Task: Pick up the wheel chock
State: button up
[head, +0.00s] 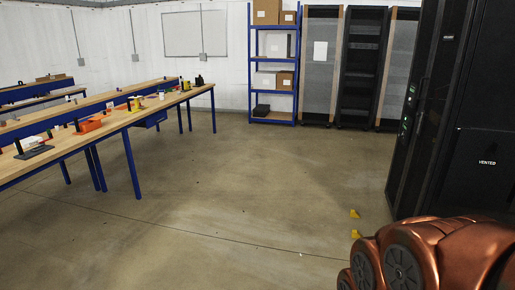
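Two small yellow objects lie on the concrete floor near the foot of the black rack, and they look like wheel chocks. The farther chock (354,213) is in the open. The nearer chock (355,234) is just above the edge of my copper-coloured arm. They are too small to make out in detail. My arm fills the lower right corner, and my gripper is not in view.
The tall black rack (482,160) stands at the right, close to my arm. A long workbench (75,145) with tools runs along the left. Blue shelving (273,121) with boxes and crated racks stand at the back wall. The middle floor is clear.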

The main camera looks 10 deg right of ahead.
aim_at(353, 214)
jog(key=z, duration=0.25)
jog(key=i, duration=1.75)
jog(key=z, duration=0.8)
jog(key=i, duration=2.15)
jog(key=u, duration=0.7)
jog(key=i, duration=1.45)
jog(key=u, duration=0.65)
